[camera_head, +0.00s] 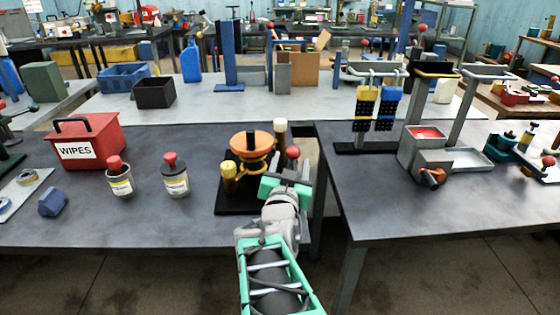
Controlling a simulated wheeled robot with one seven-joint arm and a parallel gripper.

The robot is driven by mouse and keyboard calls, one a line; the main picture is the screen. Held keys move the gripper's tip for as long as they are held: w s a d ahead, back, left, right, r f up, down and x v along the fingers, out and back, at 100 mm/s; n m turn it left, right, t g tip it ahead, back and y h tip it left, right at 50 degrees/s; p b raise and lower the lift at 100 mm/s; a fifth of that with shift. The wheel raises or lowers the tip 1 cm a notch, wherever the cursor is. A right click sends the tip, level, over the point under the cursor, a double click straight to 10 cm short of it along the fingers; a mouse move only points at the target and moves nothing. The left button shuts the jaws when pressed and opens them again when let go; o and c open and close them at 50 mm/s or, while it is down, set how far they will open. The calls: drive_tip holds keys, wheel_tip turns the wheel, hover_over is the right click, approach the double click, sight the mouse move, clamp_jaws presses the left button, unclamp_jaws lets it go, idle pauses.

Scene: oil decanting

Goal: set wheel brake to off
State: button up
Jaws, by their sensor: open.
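A device with an orange-topped wheel (251,145) stands on a black base (234,202) near the right end of the left table. A yellow knob (229,177) is at its left, and a cream-topped post (280,127) is behind it at the right. A red ball (292,153) shows just beyond my gripper (286,181); it looks like a lever's knob. Which part is the wheel brake, and its setting, I cannot tell. My gripper is open, with green fingers, at the right side of the device. It hides part of the base, and contact is unclear.
A red WIPES box (87,147) and two red- and dark-capped jars (119,178) (175,177) stand to the left. A gap separates this table from the right table (375,200), which holds a grey stand with trays (452,158). The front of the left table is clear.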

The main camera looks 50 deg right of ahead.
sight(294, 147)
drive_tip(key=x, duration=0.7)
drive_tip(key=shift+w+d+r+p, duration=0.1)
drive_tip(key=shift+d+r+p, duration=0.1)
drive_tip(key=shift+p, duration=0.15)
clamp_jaws()
idle(1.0)
